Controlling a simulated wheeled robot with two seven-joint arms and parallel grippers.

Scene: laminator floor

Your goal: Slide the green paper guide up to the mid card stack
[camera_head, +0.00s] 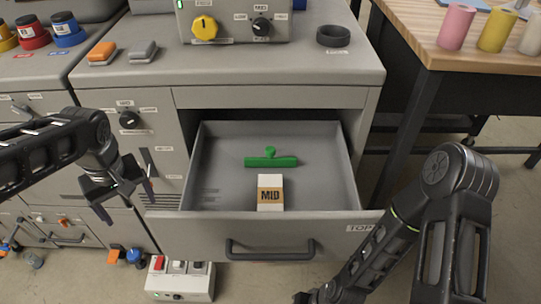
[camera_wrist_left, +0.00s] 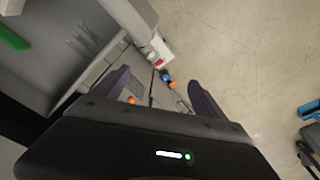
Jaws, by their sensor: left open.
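The green paper guide (camera_head: 271,161), a bar with a small knob, lies across the open grey drawer (camera_head: 335,185). The mid card stack (camera_head: 270,192), white with a tan band marked MID, stands nearer the drawer front. A gap separates the guide from the stack. In the left wrist view the guide (camera_wrist_left: 13,38) shows at the upper left edge, with part of the white stack (camera_wrist_left: 11,6) above it. My left gripper (camera_head: 126,203) is open and empty, left of the drawer and outside it. My right gripper is mostly cut off at the bottom edge, right of the drawer handle.
The drawer front has a dark handle (camera_head: 270,250). A switch box (camera_head: 180,279) sits on the floor below. The cabinet top (camera_head: 230,68) holds orange and grey blocks, a dark ring and a control unit. A wooden table (camera_head: 475,50) with coloured rolls stands at right.

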